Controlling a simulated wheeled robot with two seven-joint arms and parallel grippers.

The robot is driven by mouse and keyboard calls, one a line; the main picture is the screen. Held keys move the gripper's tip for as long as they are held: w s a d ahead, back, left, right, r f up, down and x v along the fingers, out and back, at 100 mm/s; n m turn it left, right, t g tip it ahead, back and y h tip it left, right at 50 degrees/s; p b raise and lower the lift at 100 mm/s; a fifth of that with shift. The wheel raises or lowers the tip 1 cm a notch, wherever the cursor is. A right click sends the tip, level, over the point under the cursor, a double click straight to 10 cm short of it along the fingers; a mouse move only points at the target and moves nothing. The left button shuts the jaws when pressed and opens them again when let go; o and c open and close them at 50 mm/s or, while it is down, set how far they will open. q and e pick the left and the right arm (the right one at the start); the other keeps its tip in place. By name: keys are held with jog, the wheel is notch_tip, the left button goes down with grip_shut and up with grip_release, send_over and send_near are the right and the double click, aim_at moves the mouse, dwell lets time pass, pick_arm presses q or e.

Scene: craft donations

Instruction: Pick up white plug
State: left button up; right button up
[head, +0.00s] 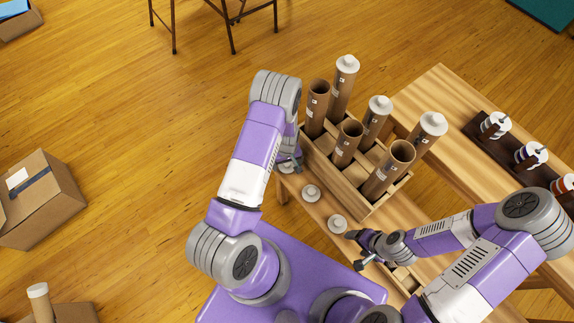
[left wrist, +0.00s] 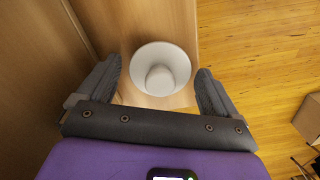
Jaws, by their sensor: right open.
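In the left wrist view a round white plug (left wrist: 161,69), cup-shaped with a raised middle, sits on the wooden table near its edge. My left gripper (left wrist: 160,85) is open, with one dark finger on each side of the plug; no finger clearly touches it. In the head view this left gripper (head: 288,165) is at the table's left end, beside the rack, and mostly covers the plug there. Two more white plugs (head: 311,194) (head: 337,224) lie along the table's front strip. My right gripper (head: 355,249) is open and empty, close to the nearer plug.
A wooden rack (head: 337,187) holds several brown cardboard tubes; three have white caps (head: 347,64) and the others are open (head: 395,165). A dark spool holder (head: 510,150) stands on the right. A cardboard box (head: 40,200) is on the floor at left.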

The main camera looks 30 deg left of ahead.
pick_arm(q)
jog(key=c, duration=0.9)
